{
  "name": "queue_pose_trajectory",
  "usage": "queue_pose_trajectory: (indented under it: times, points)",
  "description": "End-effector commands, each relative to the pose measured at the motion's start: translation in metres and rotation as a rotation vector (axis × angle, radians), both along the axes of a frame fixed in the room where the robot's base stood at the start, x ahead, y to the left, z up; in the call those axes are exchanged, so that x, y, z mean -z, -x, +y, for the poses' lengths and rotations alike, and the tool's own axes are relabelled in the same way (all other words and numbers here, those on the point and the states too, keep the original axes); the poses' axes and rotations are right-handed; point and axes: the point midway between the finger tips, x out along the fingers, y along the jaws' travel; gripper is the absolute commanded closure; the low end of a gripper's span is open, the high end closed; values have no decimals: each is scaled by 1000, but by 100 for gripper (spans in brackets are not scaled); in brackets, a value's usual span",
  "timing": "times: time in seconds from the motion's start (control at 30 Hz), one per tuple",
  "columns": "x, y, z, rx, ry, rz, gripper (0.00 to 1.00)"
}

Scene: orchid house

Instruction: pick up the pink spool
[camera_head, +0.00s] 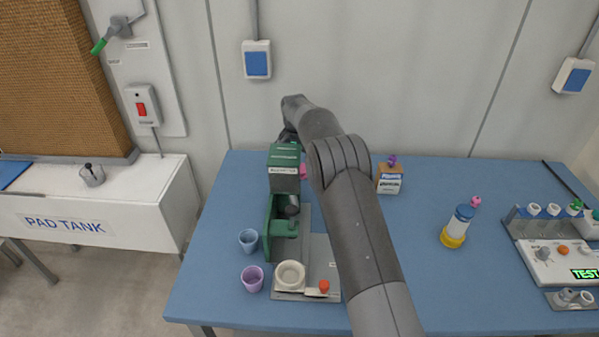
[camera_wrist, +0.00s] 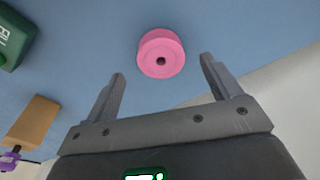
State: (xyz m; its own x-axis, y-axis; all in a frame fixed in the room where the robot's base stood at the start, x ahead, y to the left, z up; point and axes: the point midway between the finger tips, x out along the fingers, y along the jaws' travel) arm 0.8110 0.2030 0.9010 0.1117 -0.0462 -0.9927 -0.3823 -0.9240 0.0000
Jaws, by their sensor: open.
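The pink spool (camera_wrist: 161,54) shows in the wrist view on the blue table, its round face with a dark centre hole towards me. My gripper (camera_wrist: 162,68) is open and empty. In the picture the spool lies between and just beyond its two fingertips, apart from both. In the head view a bit of pink, likely the same spool (camera_head: 303,171), shows between the green machine and my arm, mostly hidden. My arm covers most of my gripper there.
The green machine (camera_head: 284,170) stands close to the left of the spool. A small box (camera_head: 389,182) with a purple thing on top stands to the right. Cups (camera_head: 248,240), a bottle (camera_head: 458,226) and a tube rack (camera_head: 540,226) stand farther off. The wall is behind.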

Motion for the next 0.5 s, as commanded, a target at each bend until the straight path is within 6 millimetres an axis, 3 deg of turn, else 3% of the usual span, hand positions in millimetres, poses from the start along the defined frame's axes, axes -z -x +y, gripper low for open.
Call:
queue_pose_trajectory:
  times: [0.3,0.5]
  points:
    - [42,-7,-2,0,1,3,17]
    - [48,-8,-2,0,0,0,17]
